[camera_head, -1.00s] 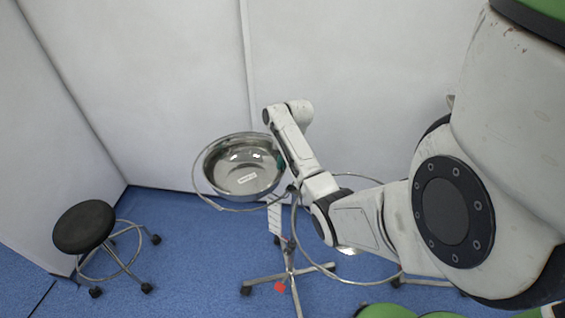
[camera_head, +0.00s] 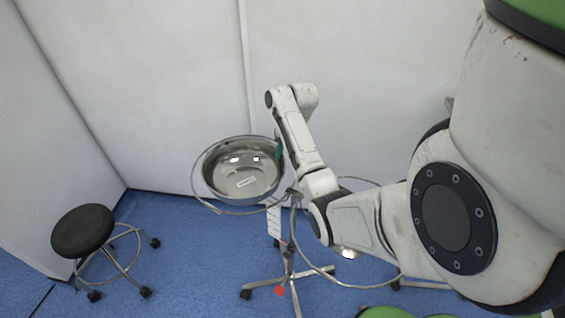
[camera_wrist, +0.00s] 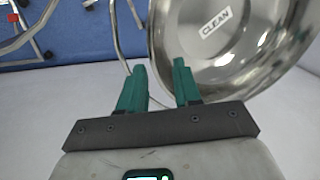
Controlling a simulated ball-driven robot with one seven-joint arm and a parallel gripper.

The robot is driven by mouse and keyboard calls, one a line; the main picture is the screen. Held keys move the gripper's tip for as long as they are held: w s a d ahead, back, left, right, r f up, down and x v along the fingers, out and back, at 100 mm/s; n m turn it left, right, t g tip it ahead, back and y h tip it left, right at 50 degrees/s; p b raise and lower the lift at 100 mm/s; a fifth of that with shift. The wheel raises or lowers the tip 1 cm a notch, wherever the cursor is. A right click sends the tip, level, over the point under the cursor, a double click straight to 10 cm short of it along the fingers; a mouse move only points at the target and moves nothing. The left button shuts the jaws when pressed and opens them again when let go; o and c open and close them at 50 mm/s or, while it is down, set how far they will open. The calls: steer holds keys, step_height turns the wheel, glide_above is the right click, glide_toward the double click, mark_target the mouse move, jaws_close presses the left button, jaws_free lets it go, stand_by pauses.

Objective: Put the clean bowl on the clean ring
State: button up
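The clean bowl (camera_head: 226,178) is a shiny steel bowl with a white label, which reads CLEAN in the wrist view (camera_wrist: 262,45). It appears over the left wire ring (camera_head: 222,211) of a two-ring stand; the ring shows below and left of it. Full seating in the ring cannot be told. My gripper (camera_wrist: 160,68) has green fingers, spread apart with a gap between them. The bowl's left rim lies around that gap, with the right finger over the bowl's side; contact is unclear. In the head view, a green finger shows at the bowl's right rim.
The stand's second, lower ring (camera_head: 345,286) is at right, partly behind my arm. A pale label plate (camera_head: 274,220) hangs below the left ring, text unreadable. The stand has wheeled legs. A black stool (camera_head: 83,230) stands left. Pale walls are close behind.

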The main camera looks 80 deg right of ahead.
steer(key=v, duration=0.5)
steer(key=shift+s+r, duration=0.1)
steer(key=shift+r, duration=0.25)
